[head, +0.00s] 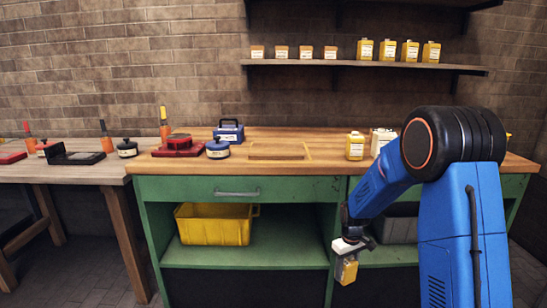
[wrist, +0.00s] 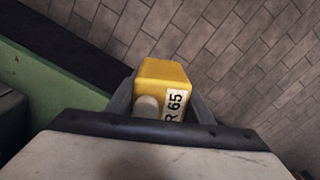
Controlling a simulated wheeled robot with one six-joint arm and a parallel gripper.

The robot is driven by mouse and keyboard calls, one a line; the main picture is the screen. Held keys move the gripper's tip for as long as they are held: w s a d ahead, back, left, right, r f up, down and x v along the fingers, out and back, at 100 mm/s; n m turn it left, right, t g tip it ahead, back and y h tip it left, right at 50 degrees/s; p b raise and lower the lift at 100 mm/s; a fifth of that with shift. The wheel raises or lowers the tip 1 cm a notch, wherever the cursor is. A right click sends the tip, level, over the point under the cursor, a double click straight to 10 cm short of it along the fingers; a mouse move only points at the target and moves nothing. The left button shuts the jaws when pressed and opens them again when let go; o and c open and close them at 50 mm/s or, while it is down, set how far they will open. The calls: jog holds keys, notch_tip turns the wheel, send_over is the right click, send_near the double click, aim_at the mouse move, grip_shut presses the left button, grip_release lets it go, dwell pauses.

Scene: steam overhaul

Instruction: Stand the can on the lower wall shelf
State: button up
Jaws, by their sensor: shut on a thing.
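My gripper (head: 347,262) is shut on a yellow can (head: 346,271) and holds it low in front of the green bench, above the floor. In the wrist view the can (wrist: 163,76) sits between the two fingers, with a white label reading "R 65" partly visible. The lower wall shelf (head: 300,63) runs along the brick wall above the bench. Several small orange-and-white boxes stand on its left half and several yellow cans (head: 388,50) on its right half. The can in my gripper is well below the shelf and apart from it.
The green bench (head: 285,258) has a wooden top with a yellow can (head: 355,146), a whitish can (head: 381,140), a blue box (head: 229,131) and a red device (head: 178,146). A yellow bin (head: 214,224) sits underneath. The shelf is bare between its two groups and at its right end.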

notch_tip(320, 180, down, 18)
jog(key=w+d+m, duration=0.1)
jog(key=w+m, duration=0.1)
jog(key=m, duration=0.3)
jog(key=shift+d+f, duration=0.25)
jog(key=shift+d, duration=0.15)
jog(key=shift+w+a, duration=0.1)
